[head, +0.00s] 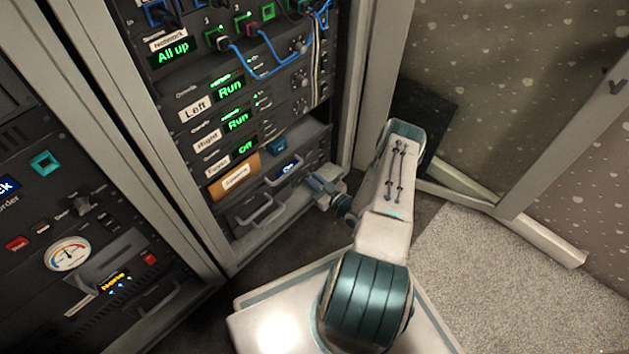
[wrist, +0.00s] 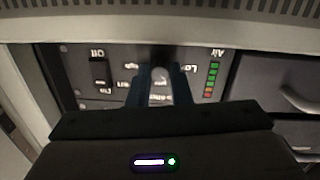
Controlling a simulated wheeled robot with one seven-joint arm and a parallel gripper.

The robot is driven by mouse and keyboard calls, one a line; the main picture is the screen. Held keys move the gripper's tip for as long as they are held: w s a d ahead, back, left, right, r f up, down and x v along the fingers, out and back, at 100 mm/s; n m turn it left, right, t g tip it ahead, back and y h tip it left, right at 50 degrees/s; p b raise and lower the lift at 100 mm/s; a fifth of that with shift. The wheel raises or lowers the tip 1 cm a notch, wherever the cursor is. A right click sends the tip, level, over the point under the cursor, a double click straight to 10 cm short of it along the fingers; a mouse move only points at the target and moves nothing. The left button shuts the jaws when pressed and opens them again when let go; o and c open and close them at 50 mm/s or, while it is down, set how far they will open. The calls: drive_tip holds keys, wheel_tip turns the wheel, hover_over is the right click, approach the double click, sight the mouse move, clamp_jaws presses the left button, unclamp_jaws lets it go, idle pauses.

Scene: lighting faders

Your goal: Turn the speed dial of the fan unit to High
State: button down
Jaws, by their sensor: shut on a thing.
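My gripper (wrist: 161,84) is shut on the speed dial (wrist: 160,72) of the fan unit, one finger on each side of the grey knob. In the wrist view the fan unit's dark panel (wrist: 75,78) appears upside down, with "Low" and "High" marks on either side of the dial. The fingers cover part of the scale, and I cannot tell which mark the dial points to. The panel also has a black switch (wrist: 100,73) by "Off" and a coloured light bar (wrist: 212,80) under "Air". In the head view my gripper (head: 322,186) is against the lower right of the rack and hides the dial.
Pull handles (head: 258,212) stick out of the rack low down, left of my gripper. Blue cables (head: 262,76) hang higher up. A rack post (head: 352,90) stands close to my arm. Another rack with a gauge (head: 68,254) is at left. Carpet (head: 470,265) is clear at right.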

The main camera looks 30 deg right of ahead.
drive_tip(key=m, duration=0.7)
drive_tip(key=shift+d+r+y, duration=0.1)
drive_tip(key=shift+r+y, duration=0.05)
drive_tip(key=shift+y, duration=0.15)
drive_tip(key=m, duration=0.3)
drive_tip(key=shift+w, duration=0.1)
drive_tip(key=m, duration=0.3)
drive_tip(key=shift+m+g+y, duration=0.3)
drive_tip(key=m, duration=0.3)
drive_tip(key=shift+d, duration=0.1)
drive_tip(key=m, duration=0.4)
drive_tip(key=shift+y, duration=0.3)
drive_tip(key=m, duration=0.6)
drive_tip(key=shift+w+d+y, duration=0.1)
drive_tip(key=shift+y, duration=0.2)
